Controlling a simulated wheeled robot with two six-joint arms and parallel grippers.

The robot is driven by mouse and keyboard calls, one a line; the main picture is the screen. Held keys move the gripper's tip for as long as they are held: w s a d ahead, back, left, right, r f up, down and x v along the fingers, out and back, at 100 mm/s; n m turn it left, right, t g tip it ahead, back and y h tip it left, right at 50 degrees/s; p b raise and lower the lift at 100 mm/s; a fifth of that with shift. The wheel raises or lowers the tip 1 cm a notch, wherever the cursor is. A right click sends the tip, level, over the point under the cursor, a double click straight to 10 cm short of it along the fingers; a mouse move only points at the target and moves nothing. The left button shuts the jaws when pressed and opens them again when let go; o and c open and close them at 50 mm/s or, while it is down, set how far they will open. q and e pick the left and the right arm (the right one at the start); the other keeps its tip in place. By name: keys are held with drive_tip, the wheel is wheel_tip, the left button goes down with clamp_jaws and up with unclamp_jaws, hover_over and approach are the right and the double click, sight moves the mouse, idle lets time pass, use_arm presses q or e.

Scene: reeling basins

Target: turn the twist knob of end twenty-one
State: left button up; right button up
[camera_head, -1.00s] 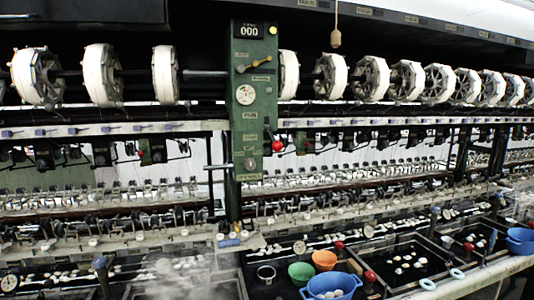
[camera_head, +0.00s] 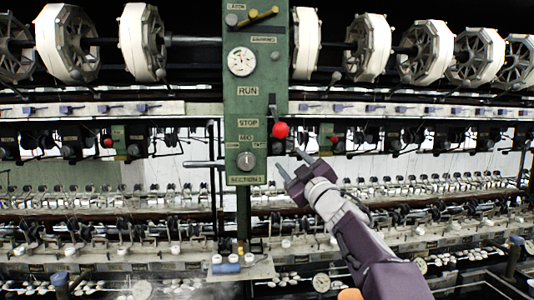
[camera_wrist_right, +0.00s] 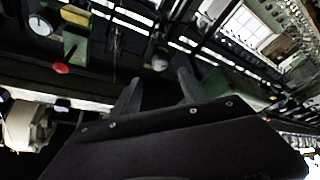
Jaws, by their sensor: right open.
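I cannot make out a label for end twenty-one. A round grey knob (camera_head: 246,160) sits low on the green control panel (camera_head: 246,108), above a section label; I cannot tell whether it is the task's knob. Small green boxes with red knobs (camera_head: 107,142) (camera_head: 333,140) sit along the dark rail on both sides. My right gripper (camera_head: 292,161) is open and empty, just right of the panel's lower edge and apart from the grey knob. In the right wrist view its two dark fingers (camera_wrist_right: 158,86) stand apart with nothing between them. My left gripper is not in view.
A red ball handle (camera_head: 281,130) sticks out beside the panel, close above my right gripper. A grey horizontal handle (camera_head: 205,164) juts out left of the panel. White reels (camera_head: 140,42) line the top. Rows of small thread guides and basins fill the area below.

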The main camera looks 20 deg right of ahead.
sight(279, 148)
drive_tip(key=p+x, duration=0.3)
drive_tip(key=x, duration=0.5)
drive_tip(key=shift+d+f, duration=0.1)
drive_tip(key=shift+d, duration=0.05)
drive_tip(key=shift+w+a, duration=0.15)
drive_tip(key=shift+a, duration=0.05)
drive_tip(key=shift+w+d, duration=0.1)
drive_tip(key=c, duration=0.4)
clamp_jaws()
